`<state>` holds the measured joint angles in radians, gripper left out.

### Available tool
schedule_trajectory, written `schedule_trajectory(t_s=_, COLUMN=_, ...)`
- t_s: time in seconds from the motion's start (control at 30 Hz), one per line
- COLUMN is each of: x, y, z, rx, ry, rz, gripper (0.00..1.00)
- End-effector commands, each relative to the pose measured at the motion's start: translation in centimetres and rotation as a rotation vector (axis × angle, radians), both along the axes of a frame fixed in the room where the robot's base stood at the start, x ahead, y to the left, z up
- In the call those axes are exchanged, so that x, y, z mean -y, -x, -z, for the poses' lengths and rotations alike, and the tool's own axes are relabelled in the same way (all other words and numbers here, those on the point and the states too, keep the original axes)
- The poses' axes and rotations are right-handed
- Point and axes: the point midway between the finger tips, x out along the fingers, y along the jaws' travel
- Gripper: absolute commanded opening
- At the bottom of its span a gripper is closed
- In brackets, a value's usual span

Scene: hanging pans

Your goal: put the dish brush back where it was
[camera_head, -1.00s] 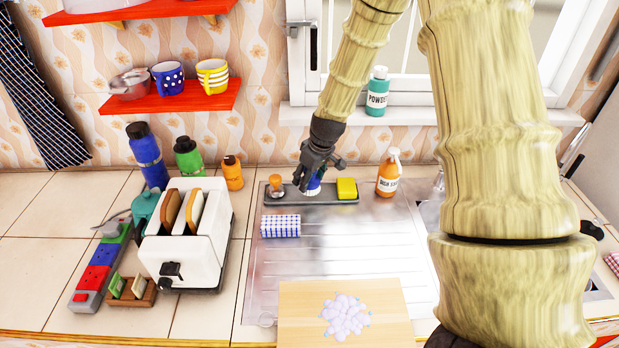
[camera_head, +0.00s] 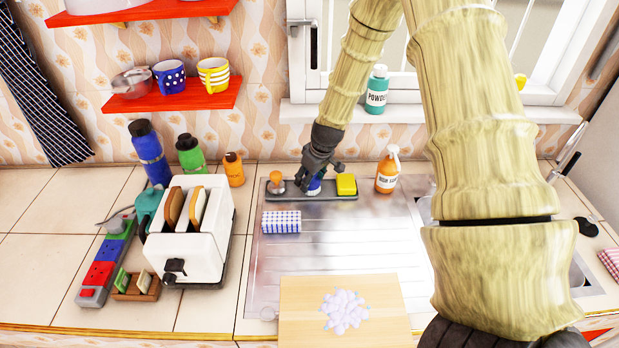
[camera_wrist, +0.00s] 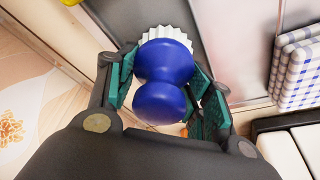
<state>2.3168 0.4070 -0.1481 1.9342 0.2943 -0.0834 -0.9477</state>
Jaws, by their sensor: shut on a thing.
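The dish brush has a rounded dark blue handle and white bristles. It fills the middle of the wrist view (camera_wrist: 165,62), between the green pads of my gripper (camera_wrist: 167,82). My gripper (camera_head: 313,182) is shut on the brush. In the head view, a small blue and white part of the brush (camera_head: 315,187) shows under my gripper, over the grey tray (camera_head: 290,197) at the back of the sink's drainboard. My fingers hide the rest. I cannot tell whether the bristles touch the tray.
A wooden-knobbed item (camera_head: 275,180) stands left on the tray, and a yellow sponge (camera_head: 346,184) sits right. An orange soap bottle (camera_head: 387,170) is further right. A blue checked cloth (camera_head: 281,222) lies in front. A toaster (camera_head: 190,235) stands left. The drainboard's middle is clear.

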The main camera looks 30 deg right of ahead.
Motion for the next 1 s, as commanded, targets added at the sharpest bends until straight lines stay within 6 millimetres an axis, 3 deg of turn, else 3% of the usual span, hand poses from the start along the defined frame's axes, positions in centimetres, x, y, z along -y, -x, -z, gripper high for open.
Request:
schedule_trajectory(t_s=0.1, x=0.0, y=0.0, z=0.3, rx=0.0, ry=0.0, rz=0.0, gripper=0.25)
schedule_trajectory(t_s=0.13, x=0.0, y=0.0, z=0.3, rx=0.0, ry=0.0, rz=0.0, gripper=0.53)
schedule_trajectory(t_s=0.23, x=0.0, y=0.0, z=0.2, rx=0.0, ry=0.0, rz=0.0, gripper=0.71)
schedule_trajectory(t_s=0.7, x=0.0, y=0.0, z=-0.3, rx=0.001, ry=0.0, rz=-0.001, gripper=0.72)
schedule_trajectory(t_s=1.0, x=0.2, y=0.9, z=-3.2, rx=0.002, ry=0.001, rz=-0.001, gripper=0.72)
